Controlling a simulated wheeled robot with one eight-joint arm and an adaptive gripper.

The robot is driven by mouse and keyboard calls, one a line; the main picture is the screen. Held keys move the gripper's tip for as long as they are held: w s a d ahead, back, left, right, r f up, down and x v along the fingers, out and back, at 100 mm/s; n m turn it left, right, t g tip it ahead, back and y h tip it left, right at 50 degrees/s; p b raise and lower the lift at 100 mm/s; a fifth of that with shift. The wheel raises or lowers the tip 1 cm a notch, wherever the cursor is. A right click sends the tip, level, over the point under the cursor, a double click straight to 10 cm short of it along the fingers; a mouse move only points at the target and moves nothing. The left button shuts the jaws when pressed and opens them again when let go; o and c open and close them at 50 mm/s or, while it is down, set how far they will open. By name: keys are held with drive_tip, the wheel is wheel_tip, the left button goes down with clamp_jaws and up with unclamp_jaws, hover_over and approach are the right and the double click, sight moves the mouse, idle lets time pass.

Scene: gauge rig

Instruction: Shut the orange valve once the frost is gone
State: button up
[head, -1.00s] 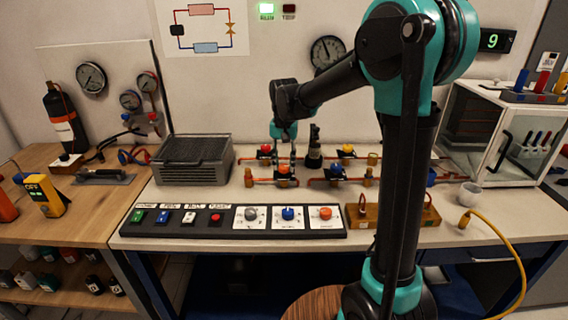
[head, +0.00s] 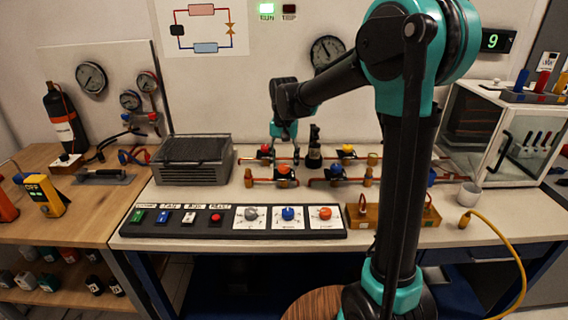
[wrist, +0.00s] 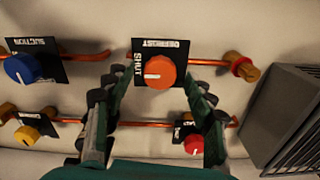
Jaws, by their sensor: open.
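The orange valve knob (wrist: 160,72) sits on a black plate with white lettering reading DEFROST and SHUT. Its white mark lies on the knob's left side and points toward the word SHUT in the wrist view. It also shows in the head view (head: 284,170). My gripper (wrist: 158,92) is open, one finger to the left and one to the right of the knob in the wrist view. In the head view my gripper (head: 284,146) hangs above and behind the knob, empty. The dark finned box (head: 193,160) shows no clear white frost.
Blue (wrist: 22,68), yellow (wrist: 27,134) and red (wrist: 193,143) valves stand close by on copper pipes. A control panel (head: 235,221) lies in front. The green RUN lamp (head: 266,11) is lit, the TRIP lamp (head: 289,11) is dark. A display (head: 495,40) reads 9.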

sight(284, 166)
wheel_tip(284, 166, up, 12)
drive_tip(key=shift+f, duration=0.15)
idle(0.5)
